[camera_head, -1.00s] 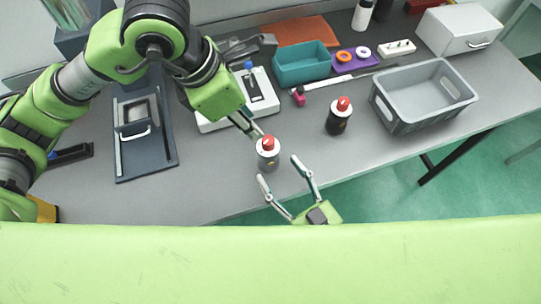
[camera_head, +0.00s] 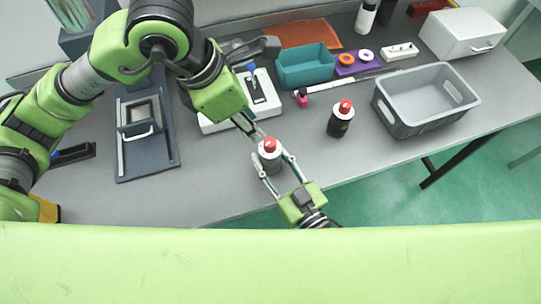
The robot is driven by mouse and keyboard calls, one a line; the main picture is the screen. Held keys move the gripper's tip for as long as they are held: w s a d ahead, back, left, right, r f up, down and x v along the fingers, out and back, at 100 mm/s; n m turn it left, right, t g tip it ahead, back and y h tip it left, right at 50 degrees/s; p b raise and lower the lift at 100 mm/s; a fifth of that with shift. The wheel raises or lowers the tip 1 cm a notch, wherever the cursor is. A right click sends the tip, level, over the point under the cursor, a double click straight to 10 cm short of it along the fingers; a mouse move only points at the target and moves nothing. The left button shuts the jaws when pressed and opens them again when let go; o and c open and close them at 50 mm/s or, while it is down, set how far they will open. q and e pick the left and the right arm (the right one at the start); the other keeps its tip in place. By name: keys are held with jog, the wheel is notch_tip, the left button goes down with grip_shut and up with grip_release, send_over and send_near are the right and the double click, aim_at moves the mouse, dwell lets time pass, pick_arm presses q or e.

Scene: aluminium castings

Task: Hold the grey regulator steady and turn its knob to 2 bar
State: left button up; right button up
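The grey regulator (camera_head: 271,162), a short grey cylinder with a red knob on top, stands near the table's front edge. My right gripper (camera_head: 271,156) reaches in from the front. Its fingers are apart, one on each side of the regulator; whether they touch it is not clear. My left gripper (camera_head: 257,136) comes down from the upper left with its fingertips at the regulator's back left side. Its fingers look close together, and I cannot tell whether they grip the body. The knob's scale is too small to read.
A black bottle-like part with a red top (camera_head: 341,118) stands to the right. Behind are a white device (camera_head: 212,122), a teal bin (camera_head: 305,68) and a pink-capped item (camera_head: 301,97). A grey crate (camera_head: 399,128) is at the right, a dark fixture (camera_head: 163,165) at the left.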

aim_at(270, 142)
pick_arm(q)
jog(key=shift+o, duration=1.2)
jog(key=w+d+r+n+g+y, duration=0.1)
jog(key=w+d+r+g+y, duration=0.1)
jog(key=d+r+y, duration=0.15)
notch_tip(270, 142, down, 12)
jog(key=shift+s+d+f, duration=0.1)
jog(key=shift+f, duration=0.15)
grip_shut()
